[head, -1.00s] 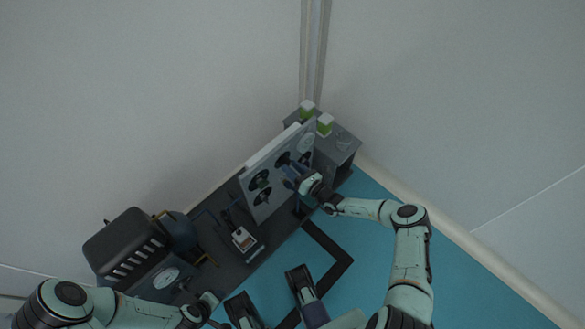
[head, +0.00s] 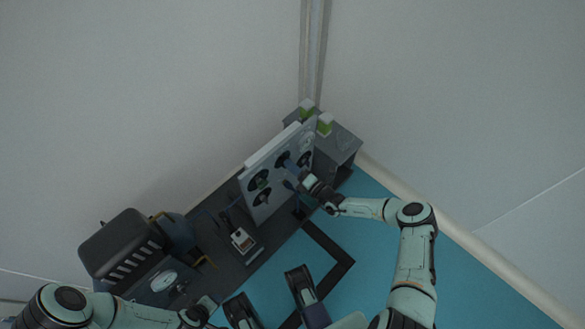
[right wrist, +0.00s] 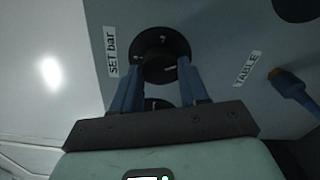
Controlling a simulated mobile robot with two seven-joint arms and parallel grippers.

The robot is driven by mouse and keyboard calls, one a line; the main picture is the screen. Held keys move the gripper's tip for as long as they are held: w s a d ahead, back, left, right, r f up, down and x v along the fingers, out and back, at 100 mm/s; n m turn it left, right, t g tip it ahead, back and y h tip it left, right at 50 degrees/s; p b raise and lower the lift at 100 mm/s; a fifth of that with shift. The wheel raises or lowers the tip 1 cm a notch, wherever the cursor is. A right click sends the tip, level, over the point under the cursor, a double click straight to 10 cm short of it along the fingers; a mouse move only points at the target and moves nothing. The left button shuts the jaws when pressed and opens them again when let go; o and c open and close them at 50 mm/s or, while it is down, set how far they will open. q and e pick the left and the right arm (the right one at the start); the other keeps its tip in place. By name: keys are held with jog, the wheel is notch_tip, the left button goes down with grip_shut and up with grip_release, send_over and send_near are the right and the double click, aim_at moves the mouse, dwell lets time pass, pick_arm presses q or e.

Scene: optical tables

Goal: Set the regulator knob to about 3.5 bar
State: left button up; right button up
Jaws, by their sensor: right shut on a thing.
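In the right wrist view the regulator knob (right wrist: 163,48) is a round black knob on a grey panel (right wrist: 222,40), beside a label reading "SET bar" (right wrist: 111,52). My right gripper (right wrist: 162,68) has its two blue fingers on either side of the knob and is shut on it. In the head view my right gripper (head: 291,168) reaches the face of the upright panel (head: 272,182), and its fingers partly hide the knob there. The pressure setting is too small to read. My left gripper (head: 208,304) is low at the left, away from the panel, and its jaws are unclear.
A "TABLE" label (right wrist: 247,68) and a blue plug-like part (right wrist: 290,88) are right of the knob. Other black dials (head: 262,197) sit on the panel. A dark ribbed box (head: 125,240) and a small device (head: 243,241) stand to the left. Blue floor (head: 385,275) is open at the right.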

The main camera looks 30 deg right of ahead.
pick_arm(q)
jog(key=shift+s+f, duration=0.3)
pick_arm(e)
jog(key=shift+s+a+f+m, duration=0.1)
jog(key=shift+m, duration=0.5)
jog(key=o, duration=1.1)
jog(key=shift+c, duration=0.2)
pick_arm(q)
jog(key=shift+g+h, duration=0.3)
jog(key=r+p, duration=0.1)
jog(key=s+d+r+p, duration=0.1)
jog(key=r, duration=0.1)
jog(key=d+r+p, duration=0.1)
jog(key=shift+s+r, duration=0.15)
jog(key=shift+s, duration=0.1)
pick_arm(e)
jog(key=v, duration=1.3)
jog(key=shift+s, duration=0.2)
